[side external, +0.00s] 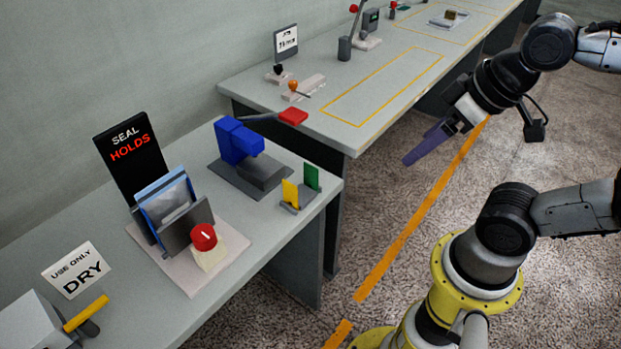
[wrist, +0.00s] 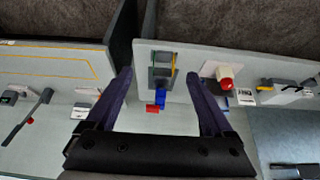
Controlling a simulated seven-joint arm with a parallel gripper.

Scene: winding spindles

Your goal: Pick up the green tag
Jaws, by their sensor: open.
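The green tag (side external: 311,177) stands upright in a small grey holder (side external: 297,206) near the front right corner of the near bench. A yellow tag (side external: 290,192) stands in the same holder, to the left of the green one. My gripper (side external: 410,160) is open and empty, out over the floor to the right of the bench and apart from the tags. In the wrist view the holder with both tags lies far off, between my two spread fingers (wrist: 158,77). The tags show there only as thin edges, the yellow one (wrist: 174,68) on the right.
A blue press (side external: 238,142) with a red-ended lever (side external: 293,116) stands behind the holder. Left of it are a rack with a black sign (side external: 125,150) and a red button (side external: 203,237). A second bench (side external: 340,130) stands behind, with a gap between. Air around my gripper is clear.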

